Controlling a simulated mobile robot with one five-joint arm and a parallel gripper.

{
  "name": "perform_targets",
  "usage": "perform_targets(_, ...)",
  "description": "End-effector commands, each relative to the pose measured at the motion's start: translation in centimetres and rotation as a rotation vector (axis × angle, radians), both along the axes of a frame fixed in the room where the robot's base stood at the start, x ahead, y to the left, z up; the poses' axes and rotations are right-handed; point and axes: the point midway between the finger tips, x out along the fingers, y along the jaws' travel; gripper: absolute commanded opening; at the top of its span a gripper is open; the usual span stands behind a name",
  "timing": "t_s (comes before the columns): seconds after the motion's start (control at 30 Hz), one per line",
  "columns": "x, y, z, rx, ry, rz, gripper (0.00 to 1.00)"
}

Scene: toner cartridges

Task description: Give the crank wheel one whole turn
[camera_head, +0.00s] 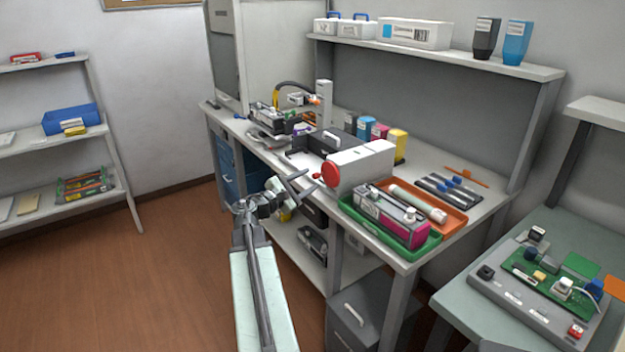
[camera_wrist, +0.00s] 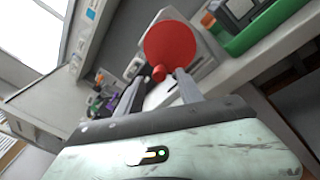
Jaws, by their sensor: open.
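The red crank wheel (camera_head: 330,174) is on the near end of a white machine (camera_head: 362,163) on the bench. In the wrist view the wheel (camera_wrist: 172,42) is a red disc with a small red knob (camera_wrist: 158,73) standing out low on its face. My gripper (camera_head: 308,181) is just left of the wheel, its fingers pointing towards it. In the wrist view my open gripper (camera_wrist: 160,84) has its fingertips on either side of the knob. I cannot tell whether they touch it. Nothing shows as held.
A green tray (camera_head: 437,238) with a pink-and-grey cartridge (camera_head: 391,216) sits right of the wheel, beside an orange tray (camera_head: 461,216). Coloured toner containers stand behind the machine. The bench's front edge runs below my gripper. The floor at left is clear.

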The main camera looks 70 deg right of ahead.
Motion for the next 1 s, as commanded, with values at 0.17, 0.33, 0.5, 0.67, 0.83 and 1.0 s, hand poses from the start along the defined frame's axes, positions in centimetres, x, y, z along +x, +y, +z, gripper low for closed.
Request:
perform_targets(0.17,-0.7,-2.1,0.0,0.0,-0.001,0.0,0.44)
perform_targets(0.33,-0.9,-2.4,0.0,0.0,-0.001,0.0,0.44)
perform_targets(0.5,-0.9,-2.4,0.0,0.0,-0.001,0.0,0.33)
perform_targets(0.67,-0.9,-2.4,0.0,0.0,-0.001,0.0,0.0)
perform_targets(0.83,-0.8,-2.4,0.1,-0.028,-0.046,0.0,0.0)
perform_targets(1.0,-0.8,-2.4,0.3,-0.052,-0.082,0.0,0.0)
